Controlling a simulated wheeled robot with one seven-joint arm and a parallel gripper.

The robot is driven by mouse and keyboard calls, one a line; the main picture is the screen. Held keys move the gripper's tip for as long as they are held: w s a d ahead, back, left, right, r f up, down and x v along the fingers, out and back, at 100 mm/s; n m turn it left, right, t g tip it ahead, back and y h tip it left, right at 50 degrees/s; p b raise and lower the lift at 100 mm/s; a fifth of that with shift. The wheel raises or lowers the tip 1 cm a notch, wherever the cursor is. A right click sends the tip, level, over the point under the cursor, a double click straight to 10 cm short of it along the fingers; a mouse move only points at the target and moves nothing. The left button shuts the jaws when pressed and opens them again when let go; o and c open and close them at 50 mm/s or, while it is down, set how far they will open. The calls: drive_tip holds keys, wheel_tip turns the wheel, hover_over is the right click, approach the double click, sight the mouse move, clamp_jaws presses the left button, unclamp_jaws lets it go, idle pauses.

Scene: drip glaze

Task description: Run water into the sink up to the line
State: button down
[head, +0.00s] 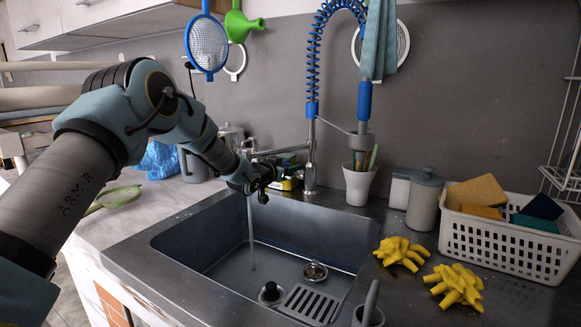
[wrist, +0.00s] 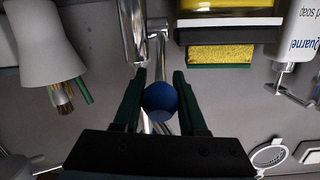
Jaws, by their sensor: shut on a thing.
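The steel sink (head: 172,240) is in the middle of the head view. A thin stream of water (head: 251,235) falls into its left part from just below my gripper. Shallow-looking water (head: 235,268) seems to cover the basin floor; its depth and any fill line cannot be made out. The tap (head: 310,160) has a blue spring hose and stands behind the sink. My gripper (head: 264,180) is at the back of the sink, left of the tap column. In the wrist view, its green fingers (wrist: 160,100) are shut on a round blue knob (wrist: 160,96).
A plug-like black piece (head: 270,292), a metal strainer (head: 315,271) and a slotted grate (head: 308,303) are in the sink. Yellow gloves (head: 455,285) and a white basket (head: 510,245) of sponges lie right. A cup of brushes (head: 358,185) stands behind. A blue sieve (head: 208,45) hangs above.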

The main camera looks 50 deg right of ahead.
drive_tip(key=shift+r, duration=0.1)
drive_tip(key=shift+c, duration=2.3)
unclamp_jaws()
drive_tip(key=shift+a+f+p, duration=0.1)
drive_tip(key=shift+f+p, duration=0.1)
drive_tip(key=shift+p, duration=0.1)
